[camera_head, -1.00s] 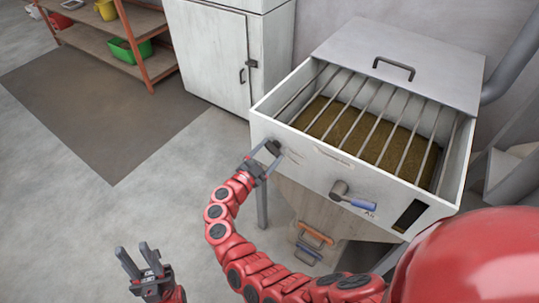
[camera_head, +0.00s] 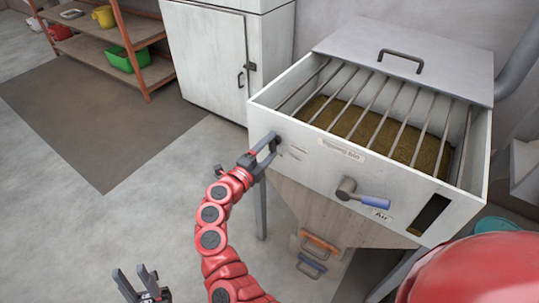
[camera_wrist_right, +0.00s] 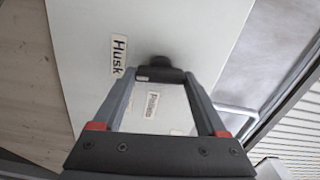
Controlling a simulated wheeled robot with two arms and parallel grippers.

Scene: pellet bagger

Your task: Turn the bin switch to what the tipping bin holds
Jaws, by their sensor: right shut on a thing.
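The tipping bin (camera_head: 325,160) is a pale metal box with a barred grate. Brownish-gold loose material (camera_head: 365,124) lies under the bars; its grain is too small to name. My right gripper (camera_head: 273,146) is at the upper left of the bin's front, shut on the dark bin switch, which it mostly hides in the head view. In the right wrist view the switch (camera_wrist_right: 160,75) is a dark knob between the fingertips. A "Husk" label (camera_wrist_right: 118,56) is beside it and a "Pellets" label (camera_wrist_right: 152,105) shows between the fingers. My left gripper (camera_head: 134,282) is open and empty, low at left.
A lever with a blue handle (camera_head: 370,201) sits right of the switch, above an "Air" label (camera_head: 381,216). Orange (camera_head: 320,245) and blue (camera_head: 312,265) handles are on the hopper below. A cabinet (camera_head: 205,60) and shelf (camera_head: 140,75) stand behind; the floor at left is clear.

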